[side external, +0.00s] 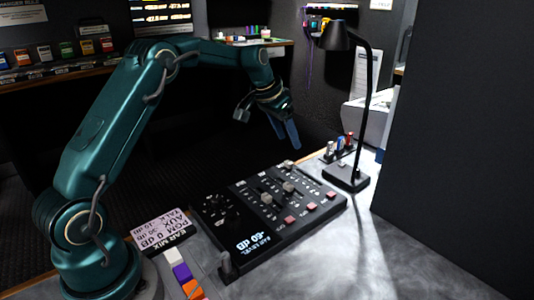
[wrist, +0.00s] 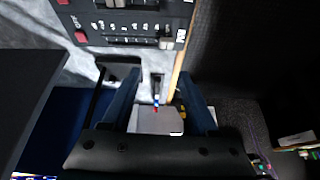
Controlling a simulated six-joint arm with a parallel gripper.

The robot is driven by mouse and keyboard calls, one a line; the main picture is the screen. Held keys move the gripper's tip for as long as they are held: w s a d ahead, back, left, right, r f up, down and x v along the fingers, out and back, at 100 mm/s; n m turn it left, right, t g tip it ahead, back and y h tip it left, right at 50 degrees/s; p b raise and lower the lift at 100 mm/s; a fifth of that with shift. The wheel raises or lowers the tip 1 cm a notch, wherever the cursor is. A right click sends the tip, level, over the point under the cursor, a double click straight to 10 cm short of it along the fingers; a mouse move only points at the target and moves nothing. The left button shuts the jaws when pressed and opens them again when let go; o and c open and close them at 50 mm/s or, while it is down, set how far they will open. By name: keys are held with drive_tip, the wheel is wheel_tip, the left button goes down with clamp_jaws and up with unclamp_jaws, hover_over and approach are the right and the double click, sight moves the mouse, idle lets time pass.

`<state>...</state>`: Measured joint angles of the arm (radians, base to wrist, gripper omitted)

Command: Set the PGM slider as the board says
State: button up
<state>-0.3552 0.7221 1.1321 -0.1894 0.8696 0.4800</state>
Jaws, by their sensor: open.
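The black mixer panel (side external: 310,205) lies on the grey desk with several pale slider caps, pink buttons and knobs. Its lit readout (side external: 254,243) is upside down and seems to read EAR LEVEL -60 dB. The card (side external: 162,231) left of it is upside down, headed EAR MIX, and seems to read PGM 0 dB, with AUX and TALK lines below. My gripper (side external: 287,132) is open and empty above the panel's far edge, touching nothing. In the wrist view, a slider cap (wrist: 166,43) is at the panel's edge, beyond the open fingers (wrist: 160,75). Its label is hard to read.
A black desk lamp (side external: 352,175) stands right of the panel, near a small holder with coloured items (side external: 338,146). Colored blocks (side external: 182,271) lie at the front left. A dark wall (side external: 455,130) closes the right side. Bare desk (side external: 350,255) lies before the panel.

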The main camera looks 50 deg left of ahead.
sight(288, 162)
drive_tip(key=f, duration=0.2)
drive_tip(key=a+f, duration=0.1)
drive_tip(key=shift+s+g, duration=0.25)
drive_tip(key=shift+g, duration=0.15)
drive_tip(key=shift+x, duration=2.4)
clamp_jaws()
